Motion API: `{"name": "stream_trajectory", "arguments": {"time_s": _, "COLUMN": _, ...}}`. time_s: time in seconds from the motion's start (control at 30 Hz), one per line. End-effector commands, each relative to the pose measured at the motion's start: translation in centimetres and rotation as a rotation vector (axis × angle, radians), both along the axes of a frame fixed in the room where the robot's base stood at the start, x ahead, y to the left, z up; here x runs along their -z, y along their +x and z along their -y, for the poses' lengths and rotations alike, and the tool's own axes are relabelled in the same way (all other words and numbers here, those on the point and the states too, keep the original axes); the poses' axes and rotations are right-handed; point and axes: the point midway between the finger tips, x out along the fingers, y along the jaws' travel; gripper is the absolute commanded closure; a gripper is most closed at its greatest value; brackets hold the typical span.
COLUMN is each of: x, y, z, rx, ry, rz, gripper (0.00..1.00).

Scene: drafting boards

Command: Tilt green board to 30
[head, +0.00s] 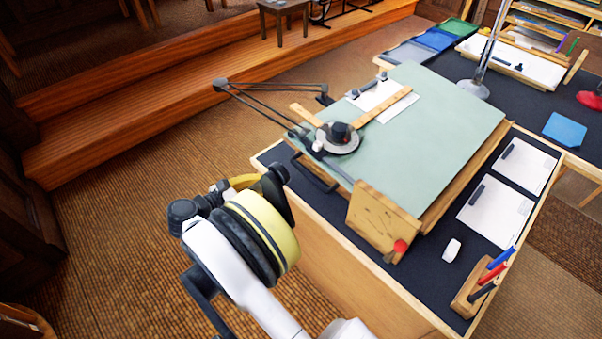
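The green drafting board (440,125) lies tilted on the dark-topped desk, its far right edge raised a little above the desk top. A drafting arm with a round dark head (338,138) and wooden rulers (388,106) lies on it, beside a white sheet (378,97). A wooden side plate (376,222) with small marks stands at the board's near corner. A red knob (400,246) sits at the plate's lower right. The marks are too small to read. My gripper (262,182) is left of the board, apart from it; its fingers are mostly hidden by my wrist.
A white eraser (452,250) and a wooden pen holder (470,298) with pens stand near the knob. White sheets (497,210) lie along the desk's right side. A lamp base (474,89) and coloured trays (434,40) are behind. Floor at left is clear up to wooden steps (150,105).

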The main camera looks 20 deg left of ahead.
Motion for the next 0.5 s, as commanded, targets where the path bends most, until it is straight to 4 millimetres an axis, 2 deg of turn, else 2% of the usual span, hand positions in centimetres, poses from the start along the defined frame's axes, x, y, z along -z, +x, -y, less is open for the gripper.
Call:
{"name": "stream_trajectory", "arguments": {"time_s": 0.27, "x": 1.7, "y": 1.8, "z": 0.6, "rx": 0.012, "ry": -0.014, "rz": -0.004, "gripper": 1.0}}
{"name": "stream_trajectory", "arguments": {"time_s": 0.5, "x": 3.3, "y": 6.2, "z": 2.4, "rx": 0.014, "ry": -0.013, "rz": -0.004, "gripper": 1.0}}
